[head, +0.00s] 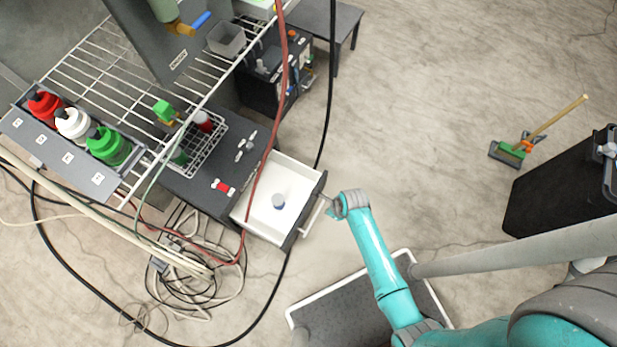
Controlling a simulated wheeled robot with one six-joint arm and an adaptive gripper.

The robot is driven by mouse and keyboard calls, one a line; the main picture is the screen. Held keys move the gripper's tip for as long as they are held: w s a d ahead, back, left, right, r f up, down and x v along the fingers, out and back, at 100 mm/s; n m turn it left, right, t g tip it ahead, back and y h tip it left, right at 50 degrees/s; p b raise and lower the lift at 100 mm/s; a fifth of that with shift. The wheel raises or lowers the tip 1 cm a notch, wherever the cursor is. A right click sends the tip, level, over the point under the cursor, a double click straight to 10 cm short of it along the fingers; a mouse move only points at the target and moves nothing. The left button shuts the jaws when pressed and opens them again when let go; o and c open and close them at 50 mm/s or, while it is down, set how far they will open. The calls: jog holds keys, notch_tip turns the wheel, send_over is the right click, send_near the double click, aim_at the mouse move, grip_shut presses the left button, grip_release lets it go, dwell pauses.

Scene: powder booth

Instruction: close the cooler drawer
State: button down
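The cooler drawer (262,222) is pulled out to the right from the dark cooler cabinet (205,190). A light bar handle (312,216) runs along the drawer's front. My gripper (332,209) is at the end of the teal arm, just right of the drawer's front and close to the handle. I cannot tell whether it touches the handle. The fingers are small and partly hidden by the wrist, so their opening is unclear.
A wire shelf (85,65) with red, white and green bottles overhangs the cabinet at left. A red hose (281,90) and a black cable (330,80) cross near the drawer. Coiled cables (195,265) lie below the cabinet. Open floor (420,110) lies to the right.

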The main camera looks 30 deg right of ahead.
jog(key=shift+m, duration=0.3)
jog(key=w+a+f, duration=0.1)
jog(key=f, duration=0.2)
jog(key=w+a+f, duration=0.1)
jog(key=w+f, duration=0.1)
jog(key=f, duration=0.1)
jog(key=w+a+f, duration=0.1)
jog(key=w+f, duration=0.1)
jog(key=f, duration=0.1)
jog(key=shift+f, duration=0.4)
jog(key=shift+w+a, duration=0.35)
jog(key=shift+w, duration=0.25)
jog(key=shift+a, duration=0.1)
